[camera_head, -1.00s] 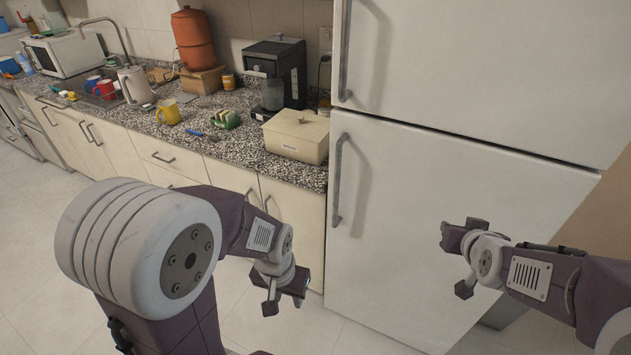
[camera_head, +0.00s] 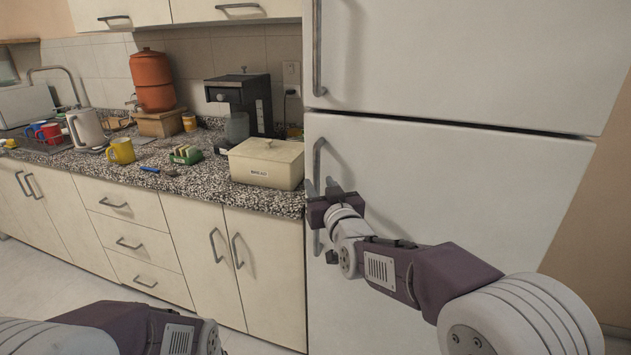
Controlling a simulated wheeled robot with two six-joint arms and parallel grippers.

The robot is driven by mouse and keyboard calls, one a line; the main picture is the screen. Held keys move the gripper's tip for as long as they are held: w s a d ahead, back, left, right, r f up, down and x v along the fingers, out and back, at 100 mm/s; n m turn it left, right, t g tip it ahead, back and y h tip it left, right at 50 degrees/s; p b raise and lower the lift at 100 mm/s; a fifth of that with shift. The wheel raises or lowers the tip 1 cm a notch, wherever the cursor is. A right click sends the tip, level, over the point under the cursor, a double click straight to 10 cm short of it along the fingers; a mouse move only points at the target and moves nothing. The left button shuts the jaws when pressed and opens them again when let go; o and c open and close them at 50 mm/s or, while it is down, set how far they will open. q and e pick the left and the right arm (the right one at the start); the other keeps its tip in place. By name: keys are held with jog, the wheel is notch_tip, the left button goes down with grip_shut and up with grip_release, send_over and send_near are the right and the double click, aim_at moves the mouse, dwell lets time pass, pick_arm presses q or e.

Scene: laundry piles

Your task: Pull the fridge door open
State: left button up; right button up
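The white fridge (camera_head: 450,190) fills the right half, and its lower door is shut. The lower door has a grey vertical handle (camera_head: 318,160) along its left edge. My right gripper (camera_head: 322,189) is at the middle of this handle, with its fingers apart and seemingly on either side of the bar. Part of the handle is hidden behind the gripper, and I cannot tell whether they touch. The upper door, also shut, has its own handle (camera_head: 317,50). My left arm shows at the bottom left; its gripper is out of view.
Left of the fridge is a granite counter (camera_head: 210,185) over cream cabinets. A cream bread box (camera_head: 267,163) stands near the fridge. A coffee machine (camera_head: 240,104), yellow mug (camera_head: 121,151) and kettle (camera_head: 87,130) stand farther left. Floor shows at the lower left.

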aim_at(317, 181)
jog(key=shift+x, duration=1.9)
grip_shut()
